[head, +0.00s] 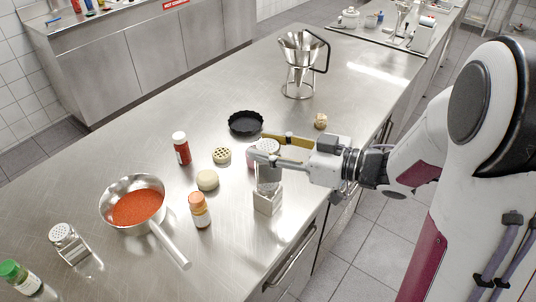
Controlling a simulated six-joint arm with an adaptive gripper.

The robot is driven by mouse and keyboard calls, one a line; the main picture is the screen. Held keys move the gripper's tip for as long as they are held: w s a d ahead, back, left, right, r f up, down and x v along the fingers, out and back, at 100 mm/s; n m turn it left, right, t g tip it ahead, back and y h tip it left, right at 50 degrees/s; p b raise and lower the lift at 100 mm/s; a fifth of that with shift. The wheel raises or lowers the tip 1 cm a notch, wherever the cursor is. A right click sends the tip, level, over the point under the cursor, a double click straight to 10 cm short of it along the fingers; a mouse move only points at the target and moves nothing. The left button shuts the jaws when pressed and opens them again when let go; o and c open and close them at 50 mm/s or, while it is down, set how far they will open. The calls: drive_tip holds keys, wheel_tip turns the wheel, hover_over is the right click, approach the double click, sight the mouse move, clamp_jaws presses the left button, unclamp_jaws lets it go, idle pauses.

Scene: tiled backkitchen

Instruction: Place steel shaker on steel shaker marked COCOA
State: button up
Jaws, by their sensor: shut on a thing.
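My gripper (268,159) is shut on a steel shaker (268,180) with a perforated top, held upright near the counter's right edge. Directly below it is a square steel body (268,204), apparently a second shaker standing on the counter. I cannot tell whether the two touch, and no COCOA marking is readable on it. Another steel shaker (66,239) with a perforated top stands apart at the lower left. The gripper's fingers hide part of the held shaker.
Around the gripper are a red-labelled jar (182,149), an orange-capped jar (200,211), a round beige item (207,180), a holed beige item (222,156) and a black fluted dish (246,123). A pan (119,192) of red powder is left.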

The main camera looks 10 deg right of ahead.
drive_tip(key=shift+f, duration=1.35)
drive_tip(key=shift+f, duration=0.15)
drive_tip(key=o, duration=1.2)
drive_tip(key=shift+s+d+r, duration=0.3)
drive_tip(key=shift+s+d, duration=0.05)
drive_tip(key=shift+d, duration=0.25)
drive_tip(key=v, duration=1)
drive_tip(key=shift+s+d, duration=0.2)
drive_tip(key=shift+s, duration=0.05)
drive_tip(key=shift+w, duration=0.1)
